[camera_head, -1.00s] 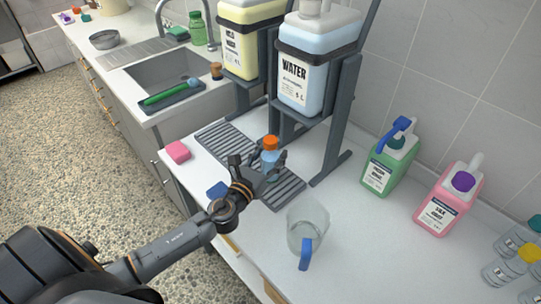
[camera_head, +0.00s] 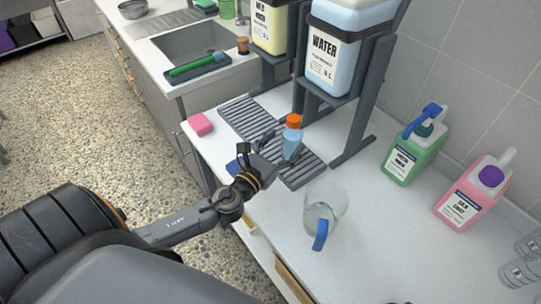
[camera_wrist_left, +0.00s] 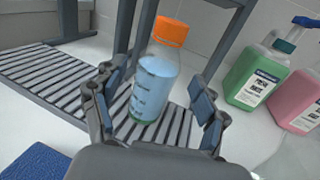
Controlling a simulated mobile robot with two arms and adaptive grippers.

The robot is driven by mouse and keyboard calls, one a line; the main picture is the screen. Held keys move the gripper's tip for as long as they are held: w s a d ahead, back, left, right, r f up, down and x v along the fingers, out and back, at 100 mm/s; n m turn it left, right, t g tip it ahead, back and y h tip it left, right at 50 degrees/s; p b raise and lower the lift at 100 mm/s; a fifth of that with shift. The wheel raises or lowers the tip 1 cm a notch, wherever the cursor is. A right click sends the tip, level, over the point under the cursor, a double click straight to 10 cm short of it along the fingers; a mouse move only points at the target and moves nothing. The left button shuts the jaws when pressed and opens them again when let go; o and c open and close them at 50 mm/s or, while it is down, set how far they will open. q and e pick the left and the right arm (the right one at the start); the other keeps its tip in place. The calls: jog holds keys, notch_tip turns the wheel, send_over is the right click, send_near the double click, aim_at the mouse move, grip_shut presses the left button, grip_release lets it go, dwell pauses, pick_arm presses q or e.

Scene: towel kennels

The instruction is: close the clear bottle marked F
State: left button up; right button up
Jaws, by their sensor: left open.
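A clear bottle (camera_head: 291,143) with pale blue liquid and an orange cap (camera_head: 293,121) stands upright on the grey slatted drain grid. No letter F is readable on it, only dark graduation marks in the left wrist view (camera_wrist_left: 153,88). The orange cap (camera_wrist_left: 171,31) sits on its neck. My left gripper (camera_head: 277,149) is open at the bottle's near side. In the left wrist view, its two fingers stand apart to the left and right of the bottle, with gaps visible. My right gripper is not in view.
The drain grid (camera_head: 244,125) lies below the WATER tank (camera_head: 333,58) and its grey stand. A clear jug (camera_head: 322,208) with a blue handle is nearby. Green (camera_head: 413,153) and pink (camera_head: 473,195) jugs and clear bottles (camera_head: 519,272) stand to the right. A pink sponge (camera_head: 200,125) lies left.

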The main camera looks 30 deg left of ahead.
pick_arm(q)
jog(key=s+b, duration=0.1)
jog(key=s, duration=0.6)
jog(key=shift+s, duration=0.2)
jog(key=shift+a, duration=0.1)
